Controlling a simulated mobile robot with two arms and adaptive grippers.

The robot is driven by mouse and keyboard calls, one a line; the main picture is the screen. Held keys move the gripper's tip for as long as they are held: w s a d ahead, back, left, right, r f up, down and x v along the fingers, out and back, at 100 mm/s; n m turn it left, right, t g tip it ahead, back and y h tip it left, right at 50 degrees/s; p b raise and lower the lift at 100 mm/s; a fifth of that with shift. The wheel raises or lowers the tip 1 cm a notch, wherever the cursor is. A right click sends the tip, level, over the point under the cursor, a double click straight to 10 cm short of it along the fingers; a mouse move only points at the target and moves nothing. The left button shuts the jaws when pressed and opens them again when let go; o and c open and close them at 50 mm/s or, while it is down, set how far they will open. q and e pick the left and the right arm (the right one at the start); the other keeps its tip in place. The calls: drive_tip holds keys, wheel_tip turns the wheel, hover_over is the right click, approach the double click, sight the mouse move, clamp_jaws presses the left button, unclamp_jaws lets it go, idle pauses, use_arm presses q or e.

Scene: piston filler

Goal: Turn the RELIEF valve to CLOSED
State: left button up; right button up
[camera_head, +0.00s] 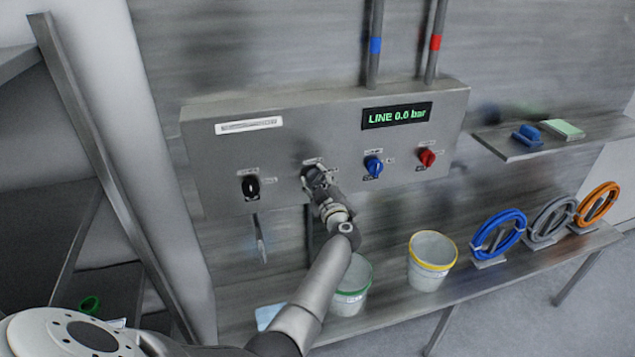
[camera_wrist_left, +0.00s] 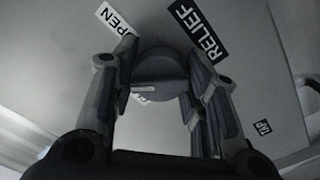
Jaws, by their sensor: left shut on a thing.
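The RELIEF valve knob (camera_wrist_left: 160,66) is a dark round knob in the left wrist view, with a short white mark on its handle. A RELIEF label (camera_wrist_left: 198,30) and a partly covered OPEN label (camera_wrist_left: 114,17) are on the panel beside it. My left gripper (camera_head: 316,178) reaches the panel's lower middle and hides most of the knob in the head view. Its two fingers are on either side of the knob, shut on it. No CLOSED label is readable. My right gripper is not in view.
The grey panel (camera_head: 290,125) also carries a black knob (camera_head: 250,187), a blue knob (camera_head: 373,166) and a red knob (camera_head: 427,157). Its display (camera_head: 397,116) reads LINE 0.0 bar. Below stand a green-rimmed bucket (camera_head: 350,297), a yellow-rimmed bucket (camera_head: 430,270) and several hose coils.

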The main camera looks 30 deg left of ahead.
use_arm(q)
drive_tip(key=n+b, duration=0.1)
drive_tip(key=n, duration=0.3)
drive_tip(key=shift+d+f+n, duration=0.1)
drive_tip(key=shift+n, duration=0.2)
drive_tip(key=shift+n+b, duration=0.7)
drive_tip(key=shift+n, duration=1)
drive_tip(key=o, duration=1)
drive_tip(key=shift+o, duration=0.2)
